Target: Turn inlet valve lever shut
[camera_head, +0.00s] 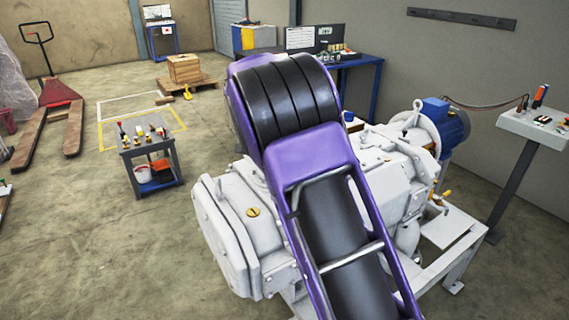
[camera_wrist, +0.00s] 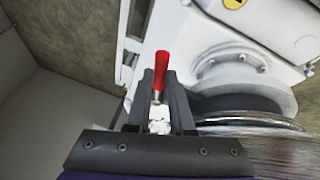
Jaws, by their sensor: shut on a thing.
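The inlet valve lever (camera_wrist: 161,65) shows in the wrist view as a red handle on a thin metal stem. My gripper (camera_wrist: 160,88) is shut on the lever, with one dark finger on each side of its lower part. The red end sticks out past the fingertips. Below it, between the fingers, a small white part shows; I cannot tell how it joins the valve. The white vacuum pump (camera_head: 238,228) stands in the middle of the head view. My purple and black arm crosses in front of the pump there and hides the lever and my gripper.
In the wrist view a round flange with a shiny rim (camera_wrist: 250,118) lies close to the right of my gripper. A blue motor (camera_head: 446,122) sits at the pump's far end. A small tool table (camera_head: 150,143) stands left, with open floor around it.

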